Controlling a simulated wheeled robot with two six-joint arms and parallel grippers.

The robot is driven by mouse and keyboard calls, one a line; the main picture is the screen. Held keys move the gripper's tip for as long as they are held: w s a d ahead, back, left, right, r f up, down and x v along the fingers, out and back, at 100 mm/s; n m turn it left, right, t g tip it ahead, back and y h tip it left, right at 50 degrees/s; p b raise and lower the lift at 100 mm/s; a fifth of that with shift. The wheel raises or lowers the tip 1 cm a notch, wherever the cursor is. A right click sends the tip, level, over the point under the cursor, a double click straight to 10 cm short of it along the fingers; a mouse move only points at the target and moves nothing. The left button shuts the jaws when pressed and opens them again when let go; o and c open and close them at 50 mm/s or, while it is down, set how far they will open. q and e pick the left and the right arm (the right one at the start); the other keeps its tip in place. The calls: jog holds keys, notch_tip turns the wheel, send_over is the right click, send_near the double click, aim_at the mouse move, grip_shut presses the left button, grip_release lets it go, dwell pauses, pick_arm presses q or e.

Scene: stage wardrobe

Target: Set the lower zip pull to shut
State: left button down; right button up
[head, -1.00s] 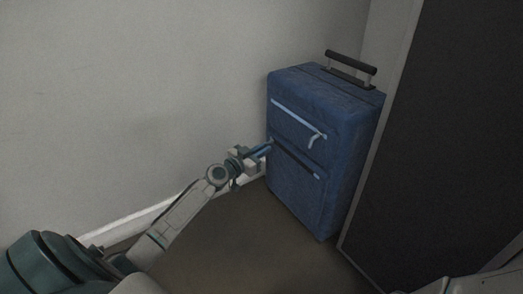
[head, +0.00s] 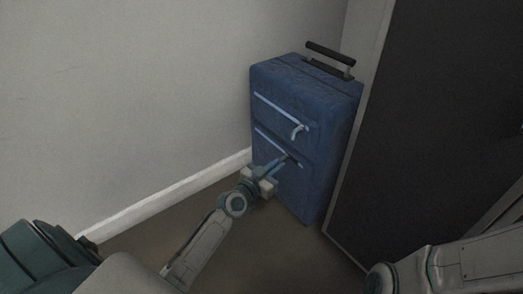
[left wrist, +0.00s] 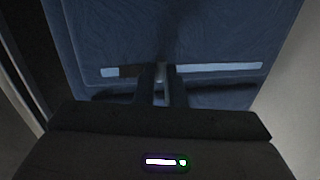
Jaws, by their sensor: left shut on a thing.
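The blue suitcase (head: 300,175) stands upright against the wall. Its lower zip (head: 270,143) runs across the front; the track is pale to the left of my left gripper, with a short dark stretch to its right before a pale end. My left gripper (head: 285,160) is shut on the lower zip pull, near the right end of that track. In the left wrist view the fingers close around the small pull (left wrist: 161,72), which they mostly hide. There the pale track runs right and the dark stretch left. The upper zip pull (head: 297,132) hangs near its zip's right end.
A dark panel (head: 430,120) with a pale edge stands close to the suitcase's right. The grey wall (head: 120,100) and white skirting board (head: 150,205) are at left. Part of my right arm shows at lower right. The floor before the suitcase is clear.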

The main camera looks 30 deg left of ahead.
aim_at(297, 166)
pick_arm(q)
jog(key=d, duration=0.1)
jog(key=s+d, duration=0.1)
jog(key=d, duration=0.1)
jog(key=s+d, duration=0.1)
jog(key=shift+d, duration=0.35)
jog(key=c, duration=1.5)
grip_release()
jog(key=s+a, duration=0.2)
jog(key=s, duration=0.8)
jog(key=shift+s, duration=0.3)
jog(key=shift+s, duration=0.1)
